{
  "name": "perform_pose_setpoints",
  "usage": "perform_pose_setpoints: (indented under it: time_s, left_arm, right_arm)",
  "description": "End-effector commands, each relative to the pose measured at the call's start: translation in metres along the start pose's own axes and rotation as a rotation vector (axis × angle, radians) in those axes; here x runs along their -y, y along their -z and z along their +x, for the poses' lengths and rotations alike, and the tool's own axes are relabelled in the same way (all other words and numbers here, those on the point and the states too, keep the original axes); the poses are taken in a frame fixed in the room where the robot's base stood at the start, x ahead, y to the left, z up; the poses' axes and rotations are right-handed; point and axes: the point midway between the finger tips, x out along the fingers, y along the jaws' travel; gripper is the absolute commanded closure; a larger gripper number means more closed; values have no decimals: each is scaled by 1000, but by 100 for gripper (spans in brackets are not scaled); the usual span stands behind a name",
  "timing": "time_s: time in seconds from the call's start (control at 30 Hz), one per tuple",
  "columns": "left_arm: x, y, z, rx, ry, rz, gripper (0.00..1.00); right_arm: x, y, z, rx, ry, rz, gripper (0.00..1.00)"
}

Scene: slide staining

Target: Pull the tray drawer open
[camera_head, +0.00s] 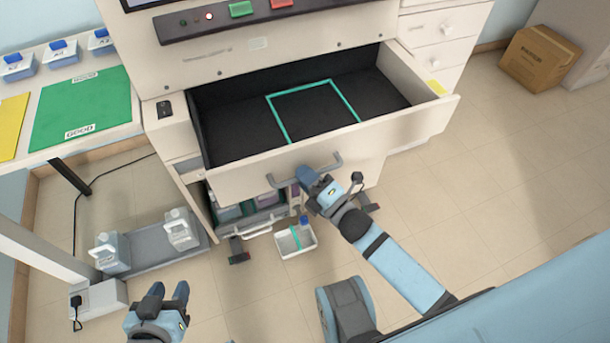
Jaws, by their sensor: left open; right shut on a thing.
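The tray drawer (232,179) of the white machine is pulled out, with its dark inside and a teal square outline (284,132) on the drawer floor in view. The floor of the drawer looks empty. A grey bar handle (331,164) is on the drawer's front face. My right gripper (306,176) is shut on the drawer handle, and the fingers hide its middle. My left gripper (167,293) is open and empty, low at the left, apart from the drawer.
A small white bin (296,243) and an open lower compartment with bottles (228,212) are below the drawer. White jugs (180,229) stand at the left. A side table holds a green mat (82,108). A cardboard box (541,58) is far right. The floor at right is clear.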

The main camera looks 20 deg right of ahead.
Motion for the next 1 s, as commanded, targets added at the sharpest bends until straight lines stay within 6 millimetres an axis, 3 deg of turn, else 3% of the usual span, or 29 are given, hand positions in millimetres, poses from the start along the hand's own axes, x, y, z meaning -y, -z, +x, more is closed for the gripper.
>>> perform_pose_setpoints:
  time_s: [0.07,0.1,0.2,0.57,0.67,1.0]
  left_arm:
    - [0,1,0,-1,0,0,57]
    - [0,1,0,-2,0,0,57]
    - [0,2,0,-4,0,0,57]
    - [0,4,-1,-7,0,0,57]
    - [0,5,-2,-6,0,1,57]
    - [0,2,-2,7,3,4,57]
  right_arm:
    - [0,0,0,1,0,0,100]
    - [0,0,0,1,0,0,78]
    - [0,0,0,1,0,0,61]
    - [0,0,-7,1,1,0,61]
    - [0,0,-21,0,2,1,61]
    - [0,0,-98,1,3,0,61]
